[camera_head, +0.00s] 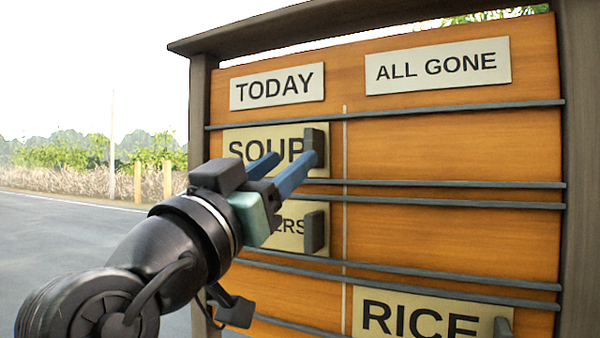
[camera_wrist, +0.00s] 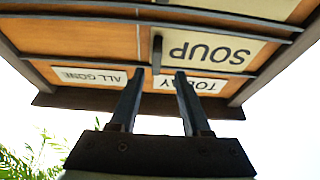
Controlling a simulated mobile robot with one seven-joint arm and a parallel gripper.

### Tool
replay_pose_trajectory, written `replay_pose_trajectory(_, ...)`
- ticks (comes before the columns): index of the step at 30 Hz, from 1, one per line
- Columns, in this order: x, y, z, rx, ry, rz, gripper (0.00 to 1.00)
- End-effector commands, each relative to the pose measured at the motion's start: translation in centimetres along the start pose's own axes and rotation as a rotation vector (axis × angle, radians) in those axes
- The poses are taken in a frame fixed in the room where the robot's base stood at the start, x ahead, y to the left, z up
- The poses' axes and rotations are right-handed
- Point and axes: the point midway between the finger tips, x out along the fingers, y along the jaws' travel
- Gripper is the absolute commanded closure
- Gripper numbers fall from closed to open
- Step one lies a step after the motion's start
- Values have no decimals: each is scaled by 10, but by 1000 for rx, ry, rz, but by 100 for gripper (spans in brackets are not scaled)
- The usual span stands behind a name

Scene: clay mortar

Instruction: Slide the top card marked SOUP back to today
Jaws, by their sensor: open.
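The SOUP card (camera_head: 248,143) sits in the top row of the board, under the TODAY sign (camera_head: 277,87) and left of the pale dividing line. Its dark upright handle (camera_head: 316,150) is at the card's right end. My gripper (camera_head: 285,165) is open in front of the card, its blue fingers hiding part of the lettering. In the wrist view, the SOUP card (camera_wrist: 215,52) appears upside down. Its handle (camera_wrist: 157,55) stands beyond the fingertips of my gripper (camera_wrist: 157,74), roughly between them. I cannot tell whether the fingers touch it.
The ALL GONE sign (camera_head: 438,66) heads the right column, whose top row is empty. A partly hidden card ending in "ERS" (camera_head: 292,222) lies below SOUP. The RICE card (camera_head: 420,318) is lower right. Dark rails (camera_head: 450,184) cross the board.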

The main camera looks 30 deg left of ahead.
Motion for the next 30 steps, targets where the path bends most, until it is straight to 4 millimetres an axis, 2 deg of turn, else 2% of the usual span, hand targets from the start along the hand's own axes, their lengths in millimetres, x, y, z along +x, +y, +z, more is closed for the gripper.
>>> replay_pose_trajectory(1,-16,-2,5,3,4,-4,52)
replay_pose_trajectory(3,-31,-2,5,3,3,-4,52)
replay_pose_trajectory(10,-64,-1,2,1,2,-2,52)
replay_pose_trajectory(15,-72,-1,0,0,1,-2,52)
replay_pose_trajectory(30,-71,-1,0,-1,0,-1,52)
